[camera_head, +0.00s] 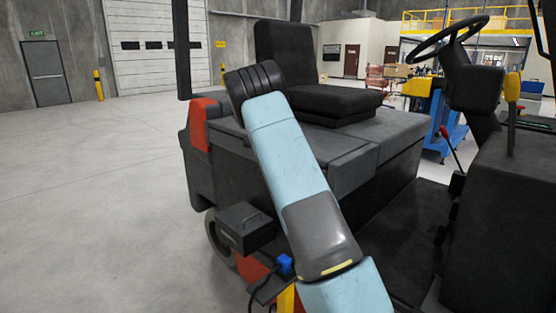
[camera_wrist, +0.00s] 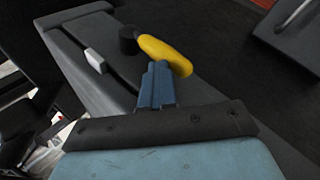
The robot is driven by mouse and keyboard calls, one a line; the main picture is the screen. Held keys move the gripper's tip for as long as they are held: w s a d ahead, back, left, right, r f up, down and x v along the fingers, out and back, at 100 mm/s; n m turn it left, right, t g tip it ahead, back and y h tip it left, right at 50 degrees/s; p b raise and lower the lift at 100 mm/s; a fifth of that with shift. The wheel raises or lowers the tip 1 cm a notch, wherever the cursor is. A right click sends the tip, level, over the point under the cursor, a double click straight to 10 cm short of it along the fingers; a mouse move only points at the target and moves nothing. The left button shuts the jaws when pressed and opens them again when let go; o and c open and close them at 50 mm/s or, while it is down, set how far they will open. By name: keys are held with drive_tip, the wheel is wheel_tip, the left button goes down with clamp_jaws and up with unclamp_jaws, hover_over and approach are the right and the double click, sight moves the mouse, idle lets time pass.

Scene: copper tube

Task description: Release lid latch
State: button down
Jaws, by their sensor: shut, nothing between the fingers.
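In the wrist view, my gripper (camera_wrist: 158,72) shows as blue fingers closed together beyond a dark plate with screws. A yellow curved handle (camera_wrist: 165,53), which looks like the lid latch, lies at the fingertips. The handle reaches from beside a short black cylinder (camera_wrist: 128,41) and passes just beyond the finger ends. The fingers look close to it or touching; I cannot tell which. The handle is not between them. In the head view, my light blue arm crosses the picture, and I cannot make out the gripper or the handle there.
A dark ride-on machine has a black seat (camera_head: 318,75), steering wheel (camera_head: 447,39) and yellow-topped lever (camera_head: 512,88). A black box (camera_head: 245,228) and blue connector (camera_head: 285,264) are low on its side. A pale block (camera_wrist: 95,60) sits on a grey panel. Open floor lies left.

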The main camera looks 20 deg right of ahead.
drive_tip(key=shift+a+f, duration=0.15)
drive_tip(key=shift+f, duration=0.4)
drive_tip(key=r, duration=0.2)
drive_tip(key=w+r, duration=0.1)
drive_tip(key=r, duration=0.2)
drive_tip(key=shift+r, duration=0.1)
drive_tip(key=w+a+r, duration=0.4)
drive_tip(key=w+r, duration=0.1)
drive_tip(key=shift+w+a, duration=0.3)
drive_tip(key=shift+w, duration=0.1)
